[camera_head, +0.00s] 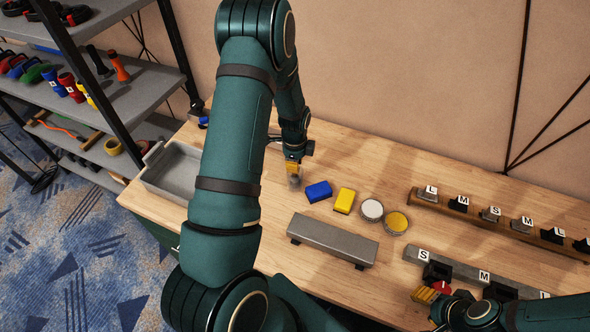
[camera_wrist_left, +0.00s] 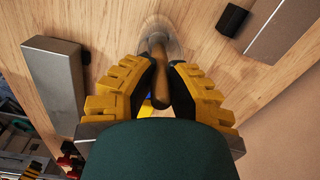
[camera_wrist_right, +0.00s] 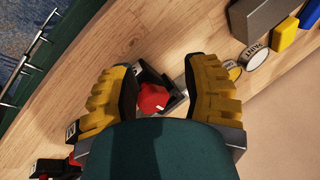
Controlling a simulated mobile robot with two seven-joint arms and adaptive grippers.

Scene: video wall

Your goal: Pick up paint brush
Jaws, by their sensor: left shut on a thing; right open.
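The paint brush (camera_wrist_left: 157,75) shows in the left wrist view as a brown wooden handle. Its lower part is inside or in front of a clear glass (camera_wrist_left: 160,38); I cannot tell its bristles. My left gripper (camera_wrist_left: 160,98) is shut on the handle. In the head view the left gripper (camera_head: 293,164) is just above the small clear glass (camera_head: 294,182), upright on the table, and the brush is hidden there. My right gripper (camera_wrist_right: 158,84) is open above a red object (camera_wrist_right: 153,98) in a black holder (camera_wrist_right: 178,102), with a finger on either side of it.
A blue block (camera_head: 318,191), a yellow block (camera_head: 344,200), and two round tins, white (camera_head: 372,209) and yellow (camera_head: 396,222), sit right of the glass. A grey bar (camera_head: 333,239) lies in front. Labelled racks (camera_head: 470,212) stand right; a grey tray (camera_head: 170,170) is at left.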

